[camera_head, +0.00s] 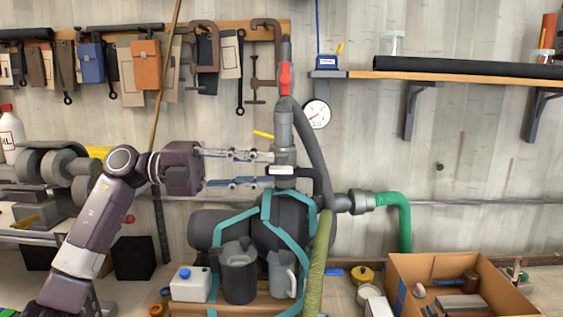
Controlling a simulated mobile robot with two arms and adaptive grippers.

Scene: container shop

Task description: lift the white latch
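The white latch (281,170) is a small pale bar on the dark fitting at the foot of the grey vertical pipe (284,140), near the picture's middle. My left gripper (267,170) comes in from the left, level with it. Its two fingers are spread, one above the other. The upper fingertip is near the grey pipe, above the latch, and the lower one is at about the latch's lower edge. The latch's left end lies at the mouth of the gap. I cannot tell whether the fingers touch it. My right gripper is not in view.
A dark hose (316,150) curves down just right of the latch. A red valve handle (285,78) and a gauge (317,114) are above. The strapped grey tank (287,222) is below. A cardboard box (400,275) stands at the lower right, under a wall shelf (450,77).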

